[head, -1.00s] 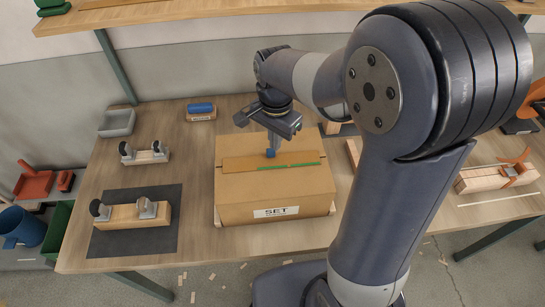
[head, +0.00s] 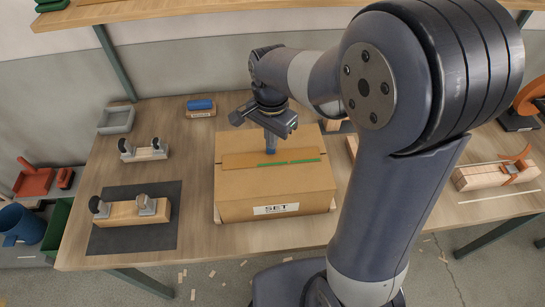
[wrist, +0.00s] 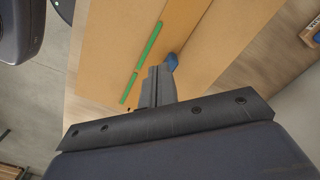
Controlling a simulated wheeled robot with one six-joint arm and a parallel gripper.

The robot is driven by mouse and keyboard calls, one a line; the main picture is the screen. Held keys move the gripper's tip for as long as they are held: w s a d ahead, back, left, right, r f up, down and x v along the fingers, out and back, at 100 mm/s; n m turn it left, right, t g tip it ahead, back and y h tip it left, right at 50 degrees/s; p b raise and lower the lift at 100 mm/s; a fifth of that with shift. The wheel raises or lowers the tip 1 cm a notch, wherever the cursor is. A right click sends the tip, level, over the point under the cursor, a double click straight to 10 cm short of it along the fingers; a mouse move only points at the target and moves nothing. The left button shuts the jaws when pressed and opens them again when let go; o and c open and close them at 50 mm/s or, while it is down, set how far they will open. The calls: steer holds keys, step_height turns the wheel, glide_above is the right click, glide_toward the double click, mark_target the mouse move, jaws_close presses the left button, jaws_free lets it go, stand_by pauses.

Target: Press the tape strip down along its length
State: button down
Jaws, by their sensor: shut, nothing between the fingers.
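A closed cardboard box (head: 240,196) with a SET label stands on the bench. A tan tape strip (head: 240,161) runs left to right across its top; it also shows in the wrist view (wrist: 224,30). Green bars (head: 304,161) lie along its near side, and in the wrist view (wrist: 150,45) they are left of my fingers.
A wooden plane (head: 134,212) on a dark mat, a second plane (head: 145,152), a grey tray (head: 116,120) and a blue roller (head: 201,105) are left of the box. A clamped wooden block (head: 495,176) lies right.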

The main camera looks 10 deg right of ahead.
steer(key=shift+f+b, duration=0.6)
steer(key=shift+f, duration=0.35)
steer(key=shift+f, duration=0.15)
stand_by(0.6)
step_height(320, 180, up, 3)
steer(key=p, duration=0.2)
steer(key=shift+p, duration=0.3)
steer(key=b, duration=0.1)
glide_above(234, 161)
steer(key=shift+a+f, duration=0.1)
steer(key=shift+f, duration=1.2)
steer(key=shift+f, duration=0.15)
